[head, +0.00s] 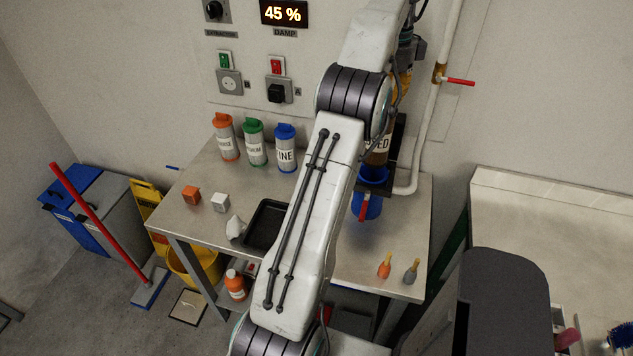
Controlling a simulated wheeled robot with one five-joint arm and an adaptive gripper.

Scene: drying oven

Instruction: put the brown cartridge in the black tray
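A brown cartridge (377,157) with a white label ending in "ED" stands upright at the wall end of the bench, above a blue fitting (372,176). My arm hides its left side and much of its upper part. The black tray (249,241) lies on the bench left of my arm, which covers its right side. The part of the tray that shows looks empty. Dark parts at the end of my arm (411,50) show near the cartridge's top. My fingertips cannot be made out, so I cannot tell whether they touch it.
Bottles with orange (226,139), green (255,144) and blue (285,148) caps stand at the bench's back. An orange cube (191,196), white cube (220,202) and white scoop-like object (235,227) lie left of the tray. A red-handled pipe (458,82) runs right of the cartridge.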

